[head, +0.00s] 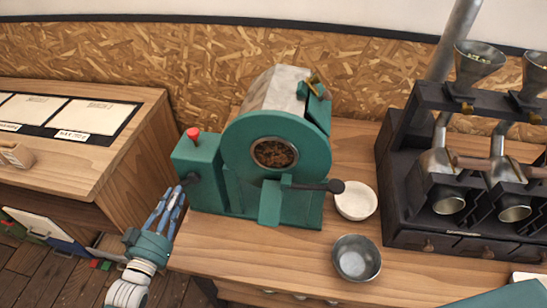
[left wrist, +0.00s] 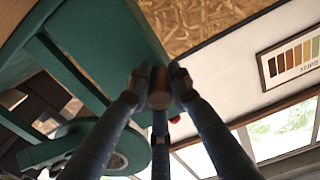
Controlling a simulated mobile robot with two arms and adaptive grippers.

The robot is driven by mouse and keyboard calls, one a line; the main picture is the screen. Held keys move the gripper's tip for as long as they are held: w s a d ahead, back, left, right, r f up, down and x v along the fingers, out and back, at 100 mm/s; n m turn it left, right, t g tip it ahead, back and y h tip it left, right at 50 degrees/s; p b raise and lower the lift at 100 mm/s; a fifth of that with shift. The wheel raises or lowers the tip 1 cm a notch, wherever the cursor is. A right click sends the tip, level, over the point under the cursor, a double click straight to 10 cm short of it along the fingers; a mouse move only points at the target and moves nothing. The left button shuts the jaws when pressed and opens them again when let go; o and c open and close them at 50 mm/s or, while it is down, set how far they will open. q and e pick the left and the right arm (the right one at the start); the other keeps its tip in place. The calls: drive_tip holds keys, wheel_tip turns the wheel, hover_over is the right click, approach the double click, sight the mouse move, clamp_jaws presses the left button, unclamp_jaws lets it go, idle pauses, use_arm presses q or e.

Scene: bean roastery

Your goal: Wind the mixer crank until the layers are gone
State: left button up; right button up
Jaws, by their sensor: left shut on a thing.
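The green mixer (head: 276,122) stands on the wooden counter, with a red button on its left housing. Its round window (head: 274,153) shows a brown mass; separate layers cannot be made out at this size. My left gripper (head: 181,190) is at the left side of the housing, its blue fingers pointing up towards it. In the left wrist view, the three fingers (left wrist: 160,85) close around a brown wooden crank grip (left wrist: 159,97). The rest of the crank is mostly hidden. My right gripper is not in view.
A dark-knobbed lever (head: 337,186) sticks out at the mixer's front right. A white bowl (head: 356,200) and a metal bowl (head: 356,258) stand near it. A dark machine with metal funnels (head: 478,63) stands right. A side cabinet (head: 130,120) is left, with a gap between.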

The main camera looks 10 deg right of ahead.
use_arm(q)
drive_tip(key=shift+s+d+f, duration=0.3)
drive_tip(key=shift+d+f, duration=0.45)
drive_tip(key=shift+f, duration=0.15)
drive_tip(key=shift+c, duration=0.2)
drive_tip(key=shift+d, duration=0.3)
drive_tip(key=shift+s+d+f, duration=0.2)
drive_tip(key=shift+s+d, duration=0.1)
drive_tip(key=shift+d, duration=0.4)
drive_tip(key=shift+s+d+f, duration=0.1)
drive_tip(key=shift+s+d, duration=0.15)
drive_tip(key=shift+d, duration=0.45)
drive_tip(key=shift+a, duration=0.1)
drive_tip(key=o, duration=1.2)
drive_tip(key=shift+o, duration=0.2)
